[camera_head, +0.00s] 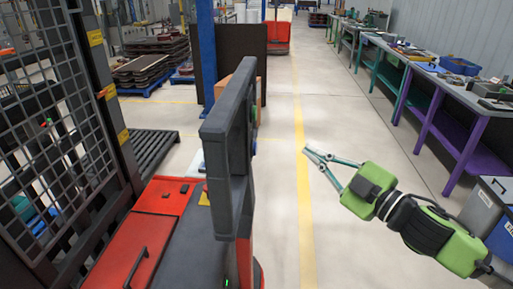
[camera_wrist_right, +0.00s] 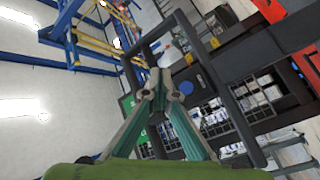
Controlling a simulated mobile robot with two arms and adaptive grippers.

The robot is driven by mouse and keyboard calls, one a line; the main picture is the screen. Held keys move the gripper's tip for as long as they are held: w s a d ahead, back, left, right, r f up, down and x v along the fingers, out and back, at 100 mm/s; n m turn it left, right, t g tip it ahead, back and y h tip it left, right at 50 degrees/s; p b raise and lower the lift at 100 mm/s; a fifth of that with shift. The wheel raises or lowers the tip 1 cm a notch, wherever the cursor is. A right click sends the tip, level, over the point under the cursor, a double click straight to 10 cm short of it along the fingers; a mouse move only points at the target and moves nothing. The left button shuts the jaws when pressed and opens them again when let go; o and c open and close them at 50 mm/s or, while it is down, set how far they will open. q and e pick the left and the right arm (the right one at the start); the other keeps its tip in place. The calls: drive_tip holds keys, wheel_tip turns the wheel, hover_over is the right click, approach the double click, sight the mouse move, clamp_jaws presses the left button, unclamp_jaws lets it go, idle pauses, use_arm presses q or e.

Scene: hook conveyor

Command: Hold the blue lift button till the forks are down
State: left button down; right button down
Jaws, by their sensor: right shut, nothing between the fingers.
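The lift's dark upright control frame (camera_head: 228,150) stands in the middle of the head view, seen nearly edge-on. On its right side a green button (camera_head: 255,113) sits above the blue lift button (camera_head: 253,147). The blue button also shows as a disc in the wrist view (camera_wrist_right: 187,88), just right of my fingertips. My right gripper (camera_head: 307,152) is shut and empty, to the right of the blue button and apart from it. It points toward the frame in the wrist view (camera_wrist_right: 160,80). The forks cannot be made out. My left gripper is out of view.
The lift's red body (camera_head: 160,200) is below and left of the frame, with a mesh guard (camera_head: 60,110) further left. A cardboard box (camera_head: 222,88) is behind the frame. Workbenches (camera_head: 440,95) line the right wall. The floor around the yellow line (camera_head: 304,220) is clear.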

sight(255, 148)
drive_tip(key=w+a+p, duration=0.1)
drive_tip(key=a+p, duration=0.2)
drive_tip(key=a, duration=0.5)
drive_tip(key=shift+w+a, duration=0.35)
drive_tip(key=shift+w, duration=0.05)
drive_tip(key=shift+a, duration=0.15)
idle(1.1)
drive_tip(key=shift+w+a, duration=0.1)
drive_tip(key=shift+a, duration=0.15)
